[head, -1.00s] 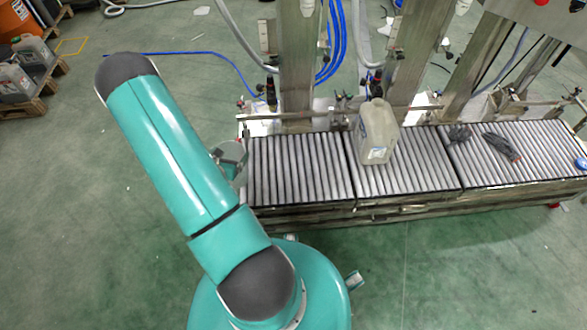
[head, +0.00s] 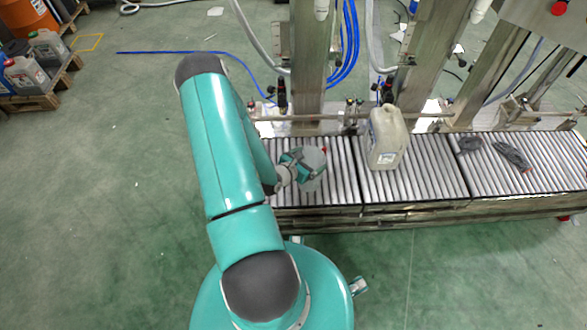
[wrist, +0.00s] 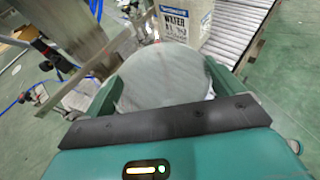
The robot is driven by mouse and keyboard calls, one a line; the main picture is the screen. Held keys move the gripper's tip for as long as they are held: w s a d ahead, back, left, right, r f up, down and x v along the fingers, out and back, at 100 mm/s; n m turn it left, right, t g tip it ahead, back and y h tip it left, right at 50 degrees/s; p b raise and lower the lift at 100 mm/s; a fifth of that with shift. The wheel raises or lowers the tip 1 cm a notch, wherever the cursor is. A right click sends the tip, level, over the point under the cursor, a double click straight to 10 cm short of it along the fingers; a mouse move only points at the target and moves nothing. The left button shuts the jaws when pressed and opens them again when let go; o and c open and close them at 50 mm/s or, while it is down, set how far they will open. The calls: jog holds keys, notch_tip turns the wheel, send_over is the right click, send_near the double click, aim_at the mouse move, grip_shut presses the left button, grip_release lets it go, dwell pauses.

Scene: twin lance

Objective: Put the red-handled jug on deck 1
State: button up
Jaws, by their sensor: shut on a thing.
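My gripper (head: 303,165) is shut on a pale grey, rounded jug (head: 315,170). A small red bit shows at the jug's far edge; the rest of its handle is hidden. In the wrist view the jug (wrist: 170,78) appears as a round grey face between the jaws. In the head view it appears over the left roller section (head: 337,183) of the conveyor; I cannot tell whether it touches the rollers. No deck number is readable.
Dark gloves (head: 512,156) lie on the right section. Metal posts (head: 308,70) and a rail rise behind the conveyor. The left section's right part looks clear.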

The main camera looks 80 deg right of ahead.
jog(key=w+d+f, duration=0.4)
jog(key=w+f, duration=0.8)
jog(key=shift+w+d+f, duration=0.2)
jog(key=shift+w+f, duration=0.05)
jog(key=shift+f, duration=0.05)
jog(key=o, duration=0.9)
jog(key=shift+f, duration=0.15)
jog(key=shift+o, duration=0.5)
jog(key=v, duration=1.2)
jog(key=shift+r, duration=0.25)
